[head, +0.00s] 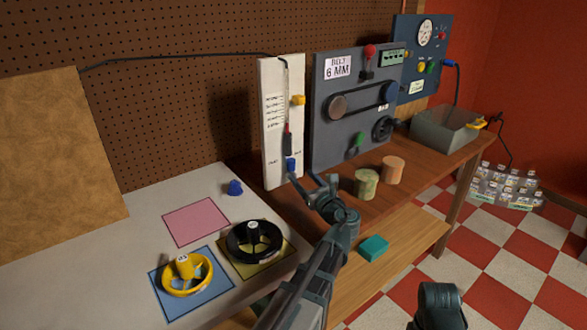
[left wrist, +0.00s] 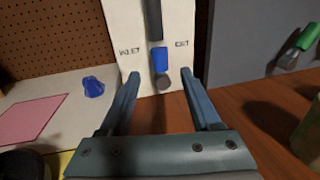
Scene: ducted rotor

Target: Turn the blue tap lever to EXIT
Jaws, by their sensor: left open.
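The blue tap lever (head: 291,164) is low on the white upright panel (head: 271,125). My left gripper (head: 316,182) is open and empty in front of the panel's lower part. In the left wrist view its fingers (left wrist: 160,84) point at the panel, one on each side of the lever, with no visible contact.
A grey panel (head: 325,125) with a belt and green lever stands right of the white panel. Two round blocks, one green (head: 367,183) and one pinkish (head: 392,169), stand on the wooden bench. A blue knob (head: 234,187) and two handwheels, yellow (head: 200,283) and black (head: 274,240), lie left.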

